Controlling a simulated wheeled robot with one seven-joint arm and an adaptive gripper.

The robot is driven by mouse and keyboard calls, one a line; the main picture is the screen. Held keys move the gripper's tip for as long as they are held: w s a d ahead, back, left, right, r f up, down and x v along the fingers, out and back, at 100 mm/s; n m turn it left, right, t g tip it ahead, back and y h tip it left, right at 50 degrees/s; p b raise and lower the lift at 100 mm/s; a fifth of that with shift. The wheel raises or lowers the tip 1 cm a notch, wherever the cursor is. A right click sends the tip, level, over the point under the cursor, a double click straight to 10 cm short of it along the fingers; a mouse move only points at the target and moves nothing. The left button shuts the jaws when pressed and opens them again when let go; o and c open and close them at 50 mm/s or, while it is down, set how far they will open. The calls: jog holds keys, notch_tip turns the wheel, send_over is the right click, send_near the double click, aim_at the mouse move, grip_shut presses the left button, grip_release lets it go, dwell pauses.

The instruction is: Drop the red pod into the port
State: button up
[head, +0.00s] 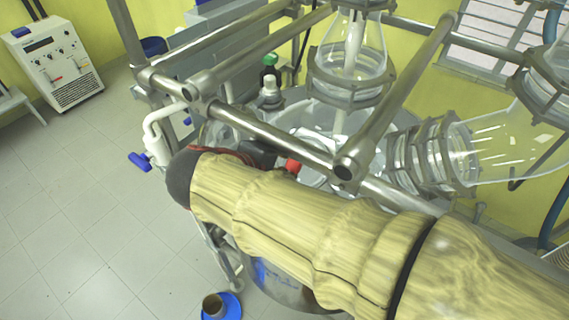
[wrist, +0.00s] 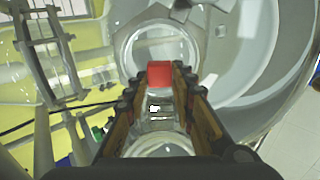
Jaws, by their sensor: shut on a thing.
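The red pod (wrist: 159,74) is held between the two fingertips of my gripper (wrist: 159,82) in the wrist view. In the head view, the pod (head: 292,167) shows as a small red piece beyond my arm, and only a dark part of my gripper (head: 262,155) is visible. A round, pale glass opening (wrist: 127,47) lies behind the pod in the wrist view and looks like the port. In the head view, my arm hides part of the reactor lid.
Metal frame bars (head: 265,132) cross close to my gripper. A glass vessel (head: 350,62) with a stem stands above the lid, and a wide glass tube (head: 500,150) lies to the right. A green-capped fitting (head: 270,60) stands behind. Open floor (head: 80,220) is at left.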

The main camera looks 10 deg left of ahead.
jog(key=shift+b+x, duration=0.3)
jog(key=shift+x, duration=1.4)
jog(key=o, duration=0.9)
jog(key=shift+o, duration=0.3)
jog(key=v, duration=0.7)
jog(key=shift+s, duration=0.2)
jog(key=shift+r, duration=0.1)
dwell(0.4)
